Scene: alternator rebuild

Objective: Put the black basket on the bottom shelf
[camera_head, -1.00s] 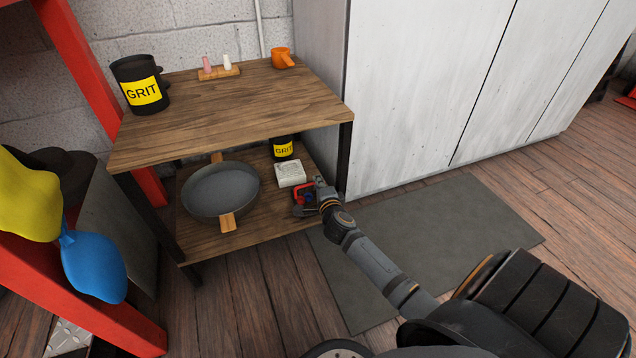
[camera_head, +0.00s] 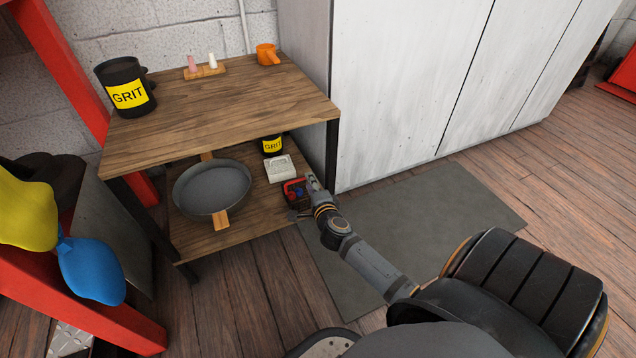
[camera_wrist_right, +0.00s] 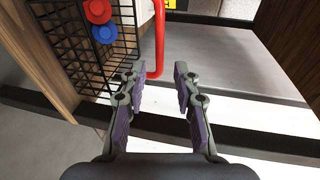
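The black wire basket (camera_head: 296,195) sits at the right front corner of the bottom shelf (camera_head: 258,219), with red and blue items in it. In the right wrist view its black mesh (camera_wrist_right: 72,48) is at the upper left, beside a wooden side, with a red and a blue round knob and a red bar at its right. My right gripper (camera_head: 306,198) is at the basket's right front side. In the wrist view its two fingers (camera_wrist_right: 160,85) are apart, with the red bar's lower end close to the left fingertip. My left gripper is not in view.
On the bottom shelf are a grey pan (camera_head: 212,188), a white block (camera_head: 279,168) and a small grit tin (camera_head: 272,145). The upper shelf (camera_head: 230,108) hangs above, with a dark post (camera_head: 332,160) near my right arm. A grey cabinet (camera_head: 410,80) stands at right.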

